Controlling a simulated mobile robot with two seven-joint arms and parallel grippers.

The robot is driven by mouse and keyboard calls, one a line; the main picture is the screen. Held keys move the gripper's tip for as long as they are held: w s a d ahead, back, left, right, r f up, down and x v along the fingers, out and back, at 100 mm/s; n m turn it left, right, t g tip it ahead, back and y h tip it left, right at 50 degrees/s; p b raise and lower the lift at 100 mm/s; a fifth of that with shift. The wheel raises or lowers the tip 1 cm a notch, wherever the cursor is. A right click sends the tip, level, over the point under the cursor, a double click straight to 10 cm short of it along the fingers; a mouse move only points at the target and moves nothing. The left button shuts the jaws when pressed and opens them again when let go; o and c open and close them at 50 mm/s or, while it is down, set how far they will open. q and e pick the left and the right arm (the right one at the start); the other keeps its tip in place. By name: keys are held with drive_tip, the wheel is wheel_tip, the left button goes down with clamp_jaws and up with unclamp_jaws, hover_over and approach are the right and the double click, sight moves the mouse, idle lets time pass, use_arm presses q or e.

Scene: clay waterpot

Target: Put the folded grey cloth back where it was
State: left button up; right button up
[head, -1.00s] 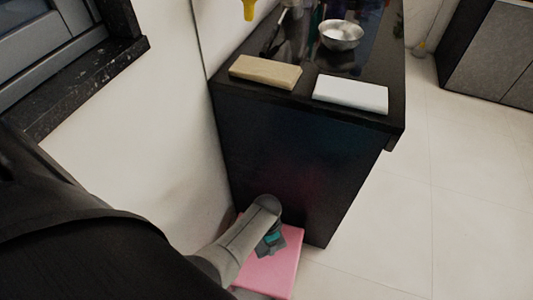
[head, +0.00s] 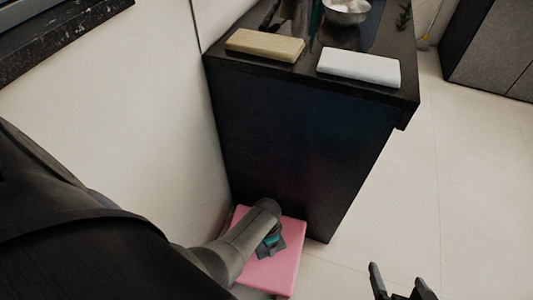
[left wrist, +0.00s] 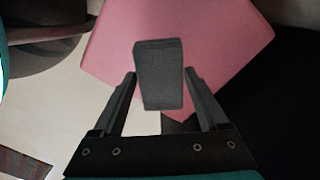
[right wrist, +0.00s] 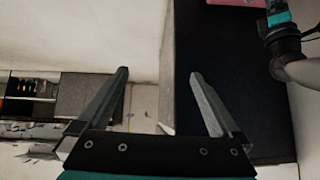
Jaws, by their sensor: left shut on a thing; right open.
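The folded grey cloth (left wrist: 158,75) is a small dark grey block between the fingertips of my left gripper (left wrist: 161,82), which is shut on it. A flat pink surface (left wrist: 210,40) lies beyond the cloth; whether they touch is unclear. In the head view, my left gripper (head: 270,243) is low over the pink surface (head: 275,275), at the foot of the black counter; my arm hides most of the cloth there. My right gripper (head: 398,275) is open and empty at the lower right; its fingers also show in the right wrist view (right wrist: 158,75).
The black counter (head: 300,140) stands beside the white wall. On its top are a tan block (head: 265,44), a white block (head: 359,67) and a metal bowl (head: 346,10). Pale tiled floor (head: 450,200) is clear to the right.

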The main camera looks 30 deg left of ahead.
use_arm(q)
drive_tip(key=shift+f, duration=0.4)
drive_tip(key=shift+f+b, duration=0.3)
drive_tip(key=shift+b, duration=0.25)
drive_tip(key=shift+f+b, duration=0.55)
drive_tip(key=shift+f, duration=0.1)
drive_tip(key=shift+f+b, duration=0.5)
drive_tip(key=shift+f, duration=0.4)
use_arm(e)
drive_tip(key=a+r+t+y, duration=0.3)
drive_tip(key=a+t, duration=0.3)
drive_tip(key=shift+w+m+t+y, duration=0.3)
drive_tip(key=shift+w+t, duration=0.1)
drive_tip(key=shift+w, duration=0.05)
drive_tip(key=shift+a, duration=0.1)
use_arm(q)
drive_tip(key=o, duration=1.1)
drive_tip(key=shift+r, duration=0.1)
use_arm(e)
drive_tip(key=shift+w+f, duration=0.1)
